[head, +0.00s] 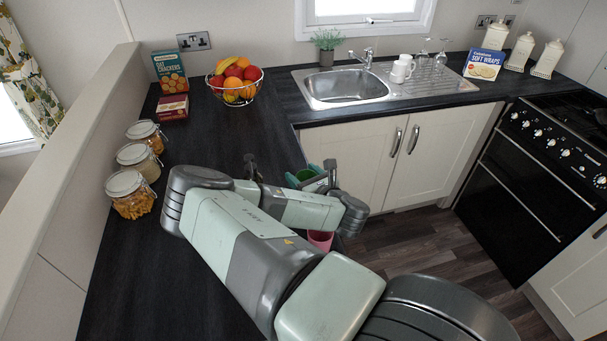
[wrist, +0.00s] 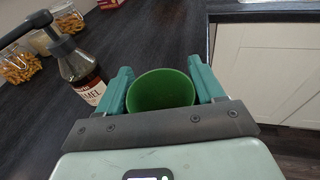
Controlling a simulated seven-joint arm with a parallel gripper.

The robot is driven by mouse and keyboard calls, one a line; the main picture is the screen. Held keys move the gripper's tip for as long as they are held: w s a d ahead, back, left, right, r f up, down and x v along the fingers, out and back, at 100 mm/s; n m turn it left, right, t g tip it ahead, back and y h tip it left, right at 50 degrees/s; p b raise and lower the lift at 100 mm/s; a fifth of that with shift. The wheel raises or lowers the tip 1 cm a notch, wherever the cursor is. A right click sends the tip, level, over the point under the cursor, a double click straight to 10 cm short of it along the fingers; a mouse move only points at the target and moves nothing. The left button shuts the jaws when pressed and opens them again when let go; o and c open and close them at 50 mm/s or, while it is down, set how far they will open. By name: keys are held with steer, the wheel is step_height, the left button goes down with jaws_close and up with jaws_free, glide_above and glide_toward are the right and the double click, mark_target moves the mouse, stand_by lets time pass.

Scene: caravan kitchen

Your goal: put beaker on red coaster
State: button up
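A green beaker (wrist: 160,90) stands between the two teal fingers of my gripper (wrist: 162,82) in the wrist view. Its open rim faces the camera and the fingers lie close on both sides. I cannot tell whether they press on it. In the head view, the gripper (head: 318,178) is by the counter's right edge, with a little of the green beaker (head: 305,174) showing. A pink cup (head: 320,240) is partly hidden behind my arm. No red coaster shows in either view; my arm covers part of the counter.
A dark pump bottle (wrist: 78,68) stands close left of the gripper, its pump top (head: 250,165) showing in the head view. Glass jars (head: 132,194) line the left wall. A fruit bowl (head: 236,82) stands farther back.

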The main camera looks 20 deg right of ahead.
steer(key=o, duration=0.4)
steer(key=shift+r, duration=0.1)
